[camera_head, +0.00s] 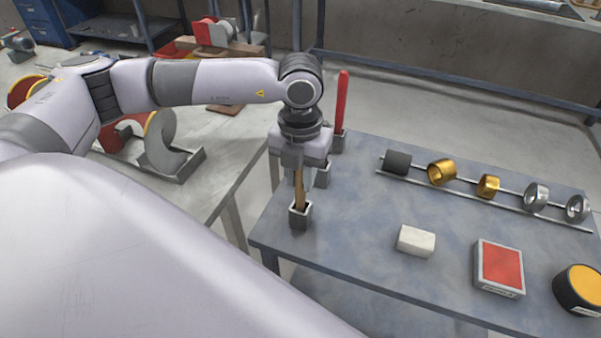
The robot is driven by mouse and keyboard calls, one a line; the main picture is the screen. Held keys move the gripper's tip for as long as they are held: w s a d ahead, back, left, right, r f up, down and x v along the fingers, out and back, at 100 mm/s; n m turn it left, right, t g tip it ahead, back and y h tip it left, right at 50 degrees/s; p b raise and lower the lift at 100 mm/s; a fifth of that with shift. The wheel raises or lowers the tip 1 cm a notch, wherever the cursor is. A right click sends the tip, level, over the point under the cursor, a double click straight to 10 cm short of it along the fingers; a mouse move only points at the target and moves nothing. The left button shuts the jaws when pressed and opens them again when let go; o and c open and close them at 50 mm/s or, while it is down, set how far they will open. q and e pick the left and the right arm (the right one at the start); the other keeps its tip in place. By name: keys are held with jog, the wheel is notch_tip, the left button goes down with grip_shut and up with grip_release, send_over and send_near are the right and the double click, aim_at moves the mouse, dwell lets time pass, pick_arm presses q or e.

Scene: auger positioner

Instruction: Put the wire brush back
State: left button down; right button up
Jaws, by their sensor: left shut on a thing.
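My left gripper (299,170) points down over the left end of the blue-grey table. It is shut on a slim tan handle, the visible part of the wire brush (299,194). The lower end of the brush is inside a small square grey holder (300,216) near the table's left edge. The bristles are not visible, and I cannot tell whether the brush rests on the holder's bottom. My right gripper is not in view.
Behind stand another grey holder (322,175), partly hidden by my gripper, and one with a red-handled tool (342,105). A rack with several rings (487,186), a white block (416,240), a red-topped box (499,268) and a yellow-topped tin (579,290) occupy the right.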

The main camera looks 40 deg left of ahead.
pick_arm(q)
jog(key=shift+f, duration=0.15)
jog(key=c, duration=0.9)
grip_release()
jog(key=shift+c, duration=0.2)
jog(key=shift+r, duration=0.6)
notch_tip(320, 180, up, 11)
jog(key=shift+r, duration=0.15)
